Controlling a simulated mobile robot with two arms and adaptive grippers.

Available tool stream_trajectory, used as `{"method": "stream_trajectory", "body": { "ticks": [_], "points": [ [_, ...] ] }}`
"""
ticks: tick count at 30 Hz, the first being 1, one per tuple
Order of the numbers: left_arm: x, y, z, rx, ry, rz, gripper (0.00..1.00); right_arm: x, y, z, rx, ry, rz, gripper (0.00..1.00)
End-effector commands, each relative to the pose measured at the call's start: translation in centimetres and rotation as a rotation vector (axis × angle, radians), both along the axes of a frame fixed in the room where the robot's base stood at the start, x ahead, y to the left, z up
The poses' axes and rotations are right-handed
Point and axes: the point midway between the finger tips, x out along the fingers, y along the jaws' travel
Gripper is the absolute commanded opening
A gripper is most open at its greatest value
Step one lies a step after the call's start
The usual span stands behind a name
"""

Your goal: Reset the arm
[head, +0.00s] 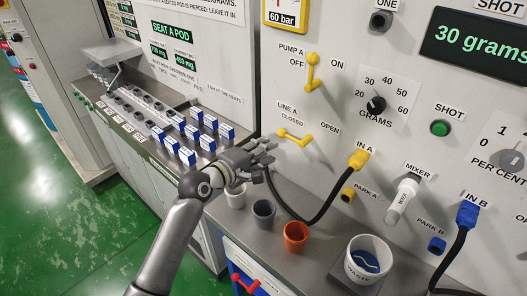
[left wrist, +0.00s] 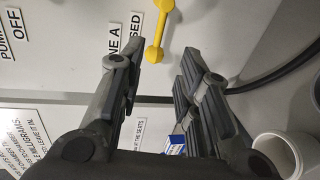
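My left arm (head: 185,225) reaches in from the lower left over the counter. My left gripper (head: 264,156) is in front of the panel, just below and left of the yellow LINE A handle (head: 294,137). In the left wrist view the gripper's two dark fingers (left wrist: 160,75) stand apart with nothing between them. The yellow handle (left wrist: 158,32) shows beyond the fingertips there, apart from them. My right gripper is not in view.
A white cup (head: 236,197), a grey cup (head: 263,213), an orange cup (head: 296,236) and a white waste tub (head: 364,262) stand below the panel. A black hose (head: 313,221) hangs from IN A. Blue-and-white boxes (head: 187,157) stand left of the gripper.

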Motion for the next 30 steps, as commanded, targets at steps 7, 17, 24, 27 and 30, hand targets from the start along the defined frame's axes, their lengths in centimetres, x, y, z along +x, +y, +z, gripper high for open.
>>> {"method": "stream_trajectory", "body": {
  "ticks": [7, 17, 24, 27, 30],
  "points": [
    [0.0, 0.0, 0.0, 0.000, 0.000, 0.000, 0.31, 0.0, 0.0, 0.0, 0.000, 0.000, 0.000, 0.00],
    [-4.0, 0.5, -4.2, 0.194, 0.008, -0.047, 0.31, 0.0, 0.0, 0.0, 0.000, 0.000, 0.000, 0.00],
    [-15.4, 4.1, -12.7, 0.705, 0.050, -0.217, 0.31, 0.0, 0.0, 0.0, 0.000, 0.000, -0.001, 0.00],
    [-20.5, 6.4, -15.1, 0.905, 0.083, -0.311, 0.31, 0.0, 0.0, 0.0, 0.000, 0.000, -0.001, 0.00],
    [-24.9, 8.5, -16.5, 1.062, 0.122, -0.401, 0.31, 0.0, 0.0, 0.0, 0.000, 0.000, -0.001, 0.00]
  ]
}}
